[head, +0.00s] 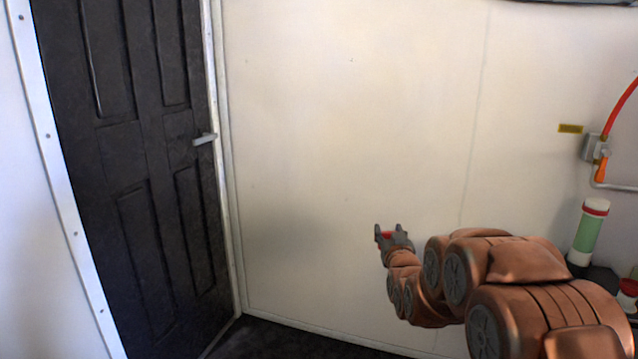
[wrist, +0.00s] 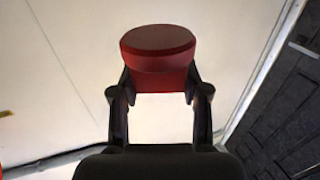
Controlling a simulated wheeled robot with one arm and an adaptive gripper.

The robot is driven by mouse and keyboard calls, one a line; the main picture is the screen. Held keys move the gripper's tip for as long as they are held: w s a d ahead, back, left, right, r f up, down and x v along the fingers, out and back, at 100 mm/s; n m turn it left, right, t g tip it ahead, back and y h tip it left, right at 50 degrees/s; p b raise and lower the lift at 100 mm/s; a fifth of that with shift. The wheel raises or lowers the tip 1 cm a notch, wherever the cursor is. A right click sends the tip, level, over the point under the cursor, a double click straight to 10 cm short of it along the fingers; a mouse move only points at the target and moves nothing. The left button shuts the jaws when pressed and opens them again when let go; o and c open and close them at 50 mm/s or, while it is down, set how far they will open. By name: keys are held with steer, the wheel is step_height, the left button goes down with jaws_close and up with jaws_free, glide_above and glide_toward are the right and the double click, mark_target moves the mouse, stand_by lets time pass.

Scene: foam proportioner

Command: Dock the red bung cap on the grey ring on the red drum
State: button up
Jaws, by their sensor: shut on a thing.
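My gripper (wrist: 158,95) is shut on the red bung cap (wrist: 158,50), which shows large in the wrist view as a round, wider head above a narrower red body between the fingers. In the head view my gripper (head: 394,236) is raised in front of the white wall, with a small bit of the red cap (head: 387,235) between its fingers. Neither the red drum nor its grey ring can be made out in these frames.
A dark panelled door (head: 150,170) with a lever handle (head: 205,139) is at the left. At the right are a green cylinder with a white and red top (head: 590,232), a wall box (head: 594,148) and a red hose (head: 620,105). The wall between is bare.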

step_height(320, 180, up, 29)
steer(key=p, duration=2.8)
steer(key=shift+r, duration=0.15)
